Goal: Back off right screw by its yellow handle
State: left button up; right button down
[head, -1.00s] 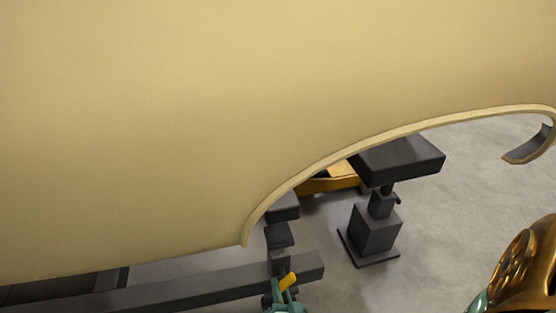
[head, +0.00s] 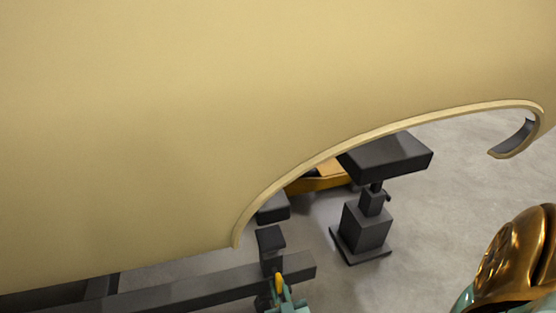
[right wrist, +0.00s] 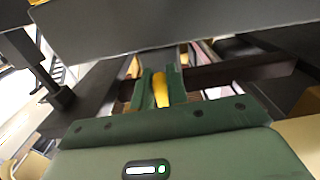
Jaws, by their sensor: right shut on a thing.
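The yellow handle (head: 279,283) of the right screw shows low in the head view, at the end of a dark clamp post (head: 271,255) on the dark beam. My right gripper (head: 284,298) is at the bottom edge there, with its green fingers around the handle. In the right wrist view the yellow handle (right wrist: 161,90) stands between the two green fingers (right wrist: 160,92), and the gripper is shut on it. The screw's shaft is hidden. My left gripper is not in view.
The cream car shell (head: 130,120) fills the upper left, its wheel arch edge just above the clamp. A dark beam (head: 190,292) runs along below it. A black stand (head: 367,228) is on the grey floor to the right, with open floor around it.

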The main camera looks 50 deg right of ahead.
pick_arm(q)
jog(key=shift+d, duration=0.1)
pick_arm(e)
jog(key=shift+s+f, duration=0.2)
jog(key=c, duration=1.4)
grip_release()
jog(key=shift+c, duration=0.2)
jog(key=shift+o, duration=0.2)
jog(key=shift+r, duration=0.1)
jog(key=shift+w, duration=0.1)
